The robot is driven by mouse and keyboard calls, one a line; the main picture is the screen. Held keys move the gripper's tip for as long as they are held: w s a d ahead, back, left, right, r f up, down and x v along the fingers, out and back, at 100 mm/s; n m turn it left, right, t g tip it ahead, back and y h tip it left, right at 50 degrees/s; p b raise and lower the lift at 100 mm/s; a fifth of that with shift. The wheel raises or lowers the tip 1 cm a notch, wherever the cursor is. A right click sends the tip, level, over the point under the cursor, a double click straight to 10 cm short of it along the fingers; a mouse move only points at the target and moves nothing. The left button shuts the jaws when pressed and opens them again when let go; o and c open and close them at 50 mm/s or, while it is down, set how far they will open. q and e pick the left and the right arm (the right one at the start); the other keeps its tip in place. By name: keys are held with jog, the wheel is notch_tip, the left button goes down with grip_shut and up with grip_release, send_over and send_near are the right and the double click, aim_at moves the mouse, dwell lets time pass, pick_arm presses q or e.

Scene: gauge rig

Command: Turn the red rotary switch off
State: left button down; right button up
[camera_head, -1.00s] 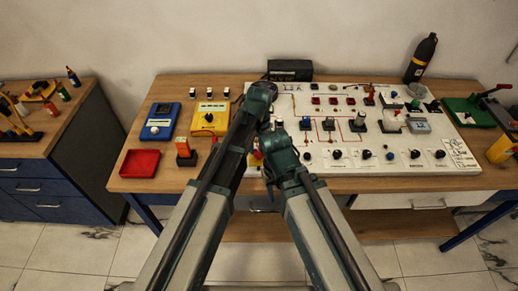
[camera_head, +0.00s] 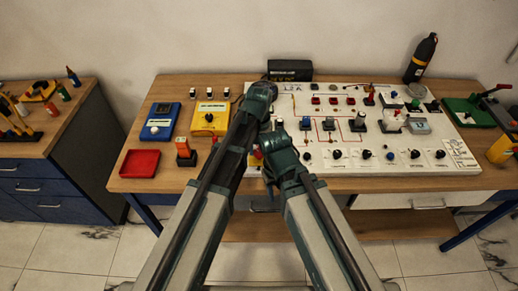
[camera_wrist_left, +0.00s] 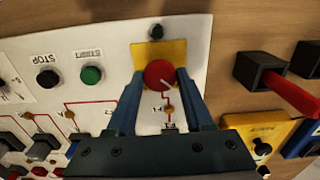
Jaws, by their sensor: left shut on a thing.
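In the left wrist view the red rotary switch (camera_wrist_left: 158,75) is a round red knob on a yellow plate (camera_wrist_left: 142,52), mounted on the white panel (camera_wrist_left: 108,38). A white line on the knob points to the lower right in that view. My left gripper (camera_wrist_left: 158,84) has its two blue fingers on either side of the knob, shut on it. In the head view my arms cover most of the switch and the left fingertips.
Near the switch are black (camera_wrist_left: 47,79) and green (camera_wrist_left: 91,75) push buttons and a box with a red handle (camera_wrist_left: 290,92). In the head view a red tray (camera_head: 140,163), a blue meter (camera_head: 160,122) and a yellow meter (camera_head: 210,119) stand at the left of the table.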

aim_at(259, 152)
pick_arm(q)
jog(key=shift+c, duration=1.4)
grip_release()
notch_tip(259, 152, up, 14)
jog(key=p, duration=1.3)
jog(key=shift+p, duration=0.4)
jog(key=shift+f, duration=0.2)
jog(key=s+a+f+m+b, duration=0.2)
jog(key=s+a+f+b, duration=0.1)
jog(key=s, duration=0.5)
jog(key=s+a+f+m+y+b, duration=0.1)
jog(key=s+f+b, duration=0.3)
jog(key=s, duration=0.5)
jog(key=shift+s+a+f+m+b, duration=0.25)
jog(key=shift+a+m+b, duration=0.25)
jog(key=shift+a, duration=0.4)
